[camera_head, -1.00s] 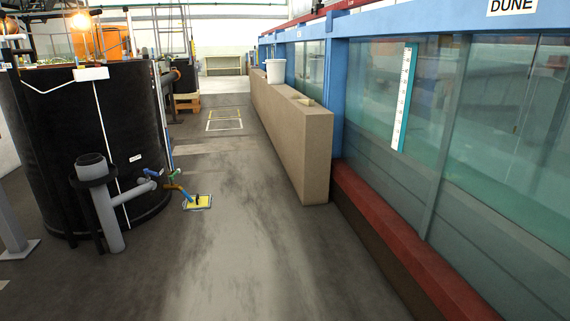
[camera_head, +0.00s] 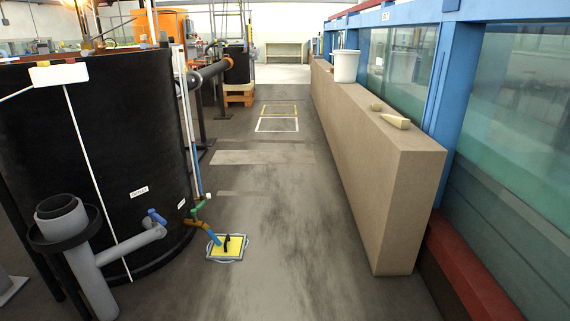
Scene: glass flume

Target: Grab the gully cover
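A flat yellow square with a dark upright handle, which looks like the gully cover (camera_head: 235,247), lies on the floor in the head view, left of the middle. A pale rim shows around it. A blue and brown hose end (camera_head: 207,232) comes down to its left edge from the black tank. Neither of my grippers is in the picture.
A large black tank (camera_head: 120,150) with a grey upright pipe (camera_head: 88,275) stands at the left. A long tan wall block (camera_head: 380,190) with a white bucket (camera_head: 346,66) on top runs along the right, beside the blue-framed glass flume (camera_head: 530,120). The floor between is clear.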

